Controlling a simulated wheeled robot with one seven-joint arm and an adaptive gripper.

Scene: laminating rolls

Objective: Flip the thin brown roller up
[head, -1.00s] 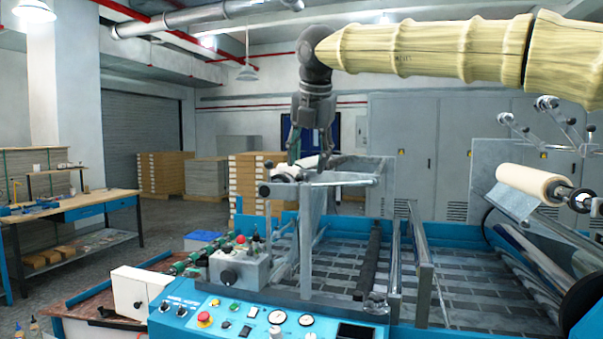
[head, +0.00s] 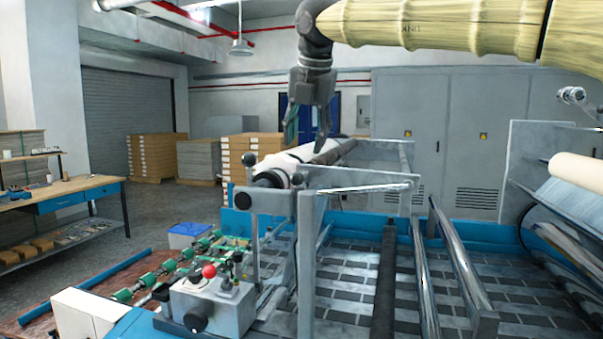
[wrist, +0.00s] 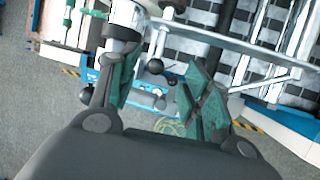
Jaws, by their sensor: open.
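My gripper (head: 307,138) hangs from the raised arm with its fingers pointing down and apart. A pale cylinder end (wrist: 124,20) shows beside the left finger. No roller is plainly brown. A thin dark roller (head: 385,285) lies lengthwise over the machine bed, apart from my gripper, and a cream roll (head: 577,170) is at the right edge.
Upright metal frame posts (head: 306,250) and a lever with black knobs (head: 250,200) stand below my gripper. A control box (head: 210,305) with a red knob is at the front. Polished bars (head: 462,260) cross the bed at right. Grey cabinets (head: 440,150) stand behind.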

